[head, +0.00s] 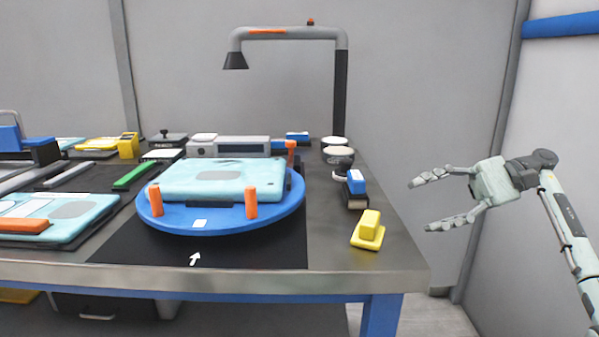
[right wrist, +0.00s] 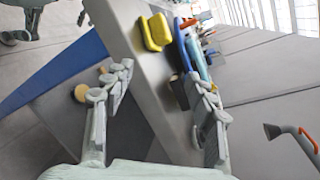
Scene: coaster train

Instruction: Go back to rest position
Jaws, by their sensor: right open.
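My right gripper (head: 436,202) is open and empty. In the head view it hangs in the air to the right of the workbench (head: 398,268), clear of its edge. In the right wrist view its two fingers (right wrist: 160,100) are spread apart, with the bench edge behind them and nothing between them. My left gripper is not in the head view. A blue round turntable (head: 170,218) on the bench carries a light teal case (head: 195,180) between orange posts (head: 251,202).
A yellow block (head: 369,228) stands near the bench's right edge, with a blue-topped block (head: 356,182) behind it. A lamp arm (head: 341,90) rises at the back. A grey wall with a blue rail (head: 565,25) stands at the right. Air between bench and gripper is free.

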